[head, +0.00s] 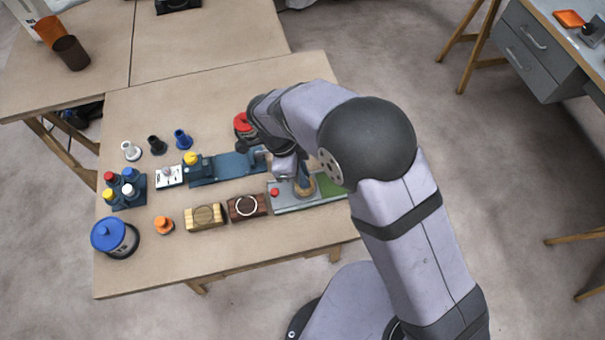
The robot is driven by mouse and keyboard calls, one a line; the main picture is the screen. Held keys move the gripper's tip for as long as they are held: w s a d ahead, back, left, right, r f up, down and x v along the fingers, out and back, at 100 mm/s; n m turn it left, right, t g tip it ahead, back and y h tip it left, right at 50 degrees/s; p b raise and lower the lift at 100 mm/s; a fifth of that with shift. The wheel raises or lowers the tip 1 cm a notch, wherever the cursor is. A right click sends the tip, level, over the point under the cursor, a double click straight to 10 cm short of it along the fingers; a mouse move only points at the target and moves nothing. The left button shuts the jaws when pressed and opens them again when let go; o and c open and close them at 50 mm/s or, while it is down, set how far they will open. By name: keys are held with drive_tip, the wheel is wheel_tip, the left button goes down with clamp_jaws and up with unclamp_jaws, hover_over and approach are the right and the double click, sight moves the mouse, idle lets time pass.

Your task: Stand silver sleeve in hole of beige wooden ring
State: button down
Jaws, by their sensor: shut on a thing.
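The beige wooden ring (311,192) lies on a grey and green board at the right of the table, partly hidden by my gripper. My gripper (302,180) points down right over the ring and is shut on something. What it holds is mostly hidden by the fingers and arm; I take it to be the silver sleeve, but its outline is not clear. I cannot tell whether its lower end is in the ring's hole or just above it.
The grey-green board (288,205) has a red knob. Left of it stand a dark brown block (234,209) and a striped wooden block (192,222). Behind is a blue fixture (205,177). Whitish (131,151), black (157,145) and blue (182,140) flanged pieces stand at the back left.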

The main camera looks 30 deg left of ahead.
drive_tip(key=shift+r, duration=0.5)
drive_tip(key=shift+f+b, duration=0.55)
drive_tip(key=shift+f, duration=0.3)
idle(1.1)
drive_tip(key=c, duration=2)
unclamp_jaws()
drive_tip(key=shift+r, duration=0.1)
drive_tip(key=shift+p+v, duration=3.45)
drive_tip(key=shift+v, duration=2)
drive_tip(key=shift+a, duration=0.1)
